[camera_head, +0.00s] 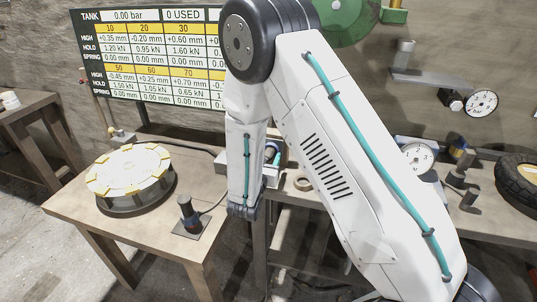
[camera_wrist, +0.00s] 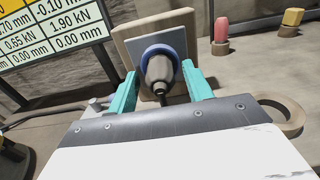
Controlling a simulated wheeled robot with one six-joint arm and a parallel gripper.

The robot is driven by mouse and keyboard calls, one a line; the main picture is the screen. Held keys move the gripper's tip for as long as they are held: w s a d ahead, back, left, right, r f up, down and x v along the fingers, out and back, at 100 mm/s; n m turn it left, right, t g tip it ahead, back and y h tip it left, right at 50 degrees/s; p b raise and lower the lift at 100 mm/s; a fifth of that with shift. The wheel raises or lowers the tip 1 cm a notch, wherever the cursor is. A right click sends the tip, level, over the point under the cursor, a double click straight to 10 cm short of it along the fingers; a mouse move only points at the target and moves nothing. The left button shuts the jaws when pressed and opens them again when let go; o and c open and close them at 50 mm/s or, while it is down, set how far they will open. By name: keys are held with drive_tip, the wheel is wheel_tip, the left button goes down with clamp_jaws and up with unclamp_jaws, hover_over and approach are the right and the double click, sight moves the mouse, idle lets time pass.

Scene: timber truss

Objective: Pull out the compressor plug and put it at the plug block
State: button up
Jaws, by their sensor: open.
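In the wrist view, a grey plug-like body with a blue collar (camera_wrist: 158,66) stands in front of a square pale panel (camera_wrist: 142,27). It is probably the compressor plug. My gripper (camera_wrist: 160,74) is open, with one teal finger on each side of it. I cannot tell whether the fingers touch it. In the head view my gripper (camera_head: 271,154) is mostly hidden behind my white arm. I cannot tell for certain which piece is the plug block.
A round device with yellow segments (camera_head: 131,172) takes up much of the left table (camera_head: 85,205). A tan ring (camera_wrist: 284,116) lies right of the gripper. Red (camera_wrist: 221,30) and yellow (camera_wrist: 293,17) pieces stand behind. A dial gauge (camera_head: 417,157) and a tire (camera_head: 517,180) are farther right.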

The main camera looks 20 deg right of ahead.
clamp_jaws()
drive_tip(key=shift+s+a, duration=0.45)
drive_tip(key=shift+s, duration=0.15)
idle(0.8)
drive_tip(key=shift+v, duration=1.45)
drive_tip(key=shift+s+r, duration=0.1)
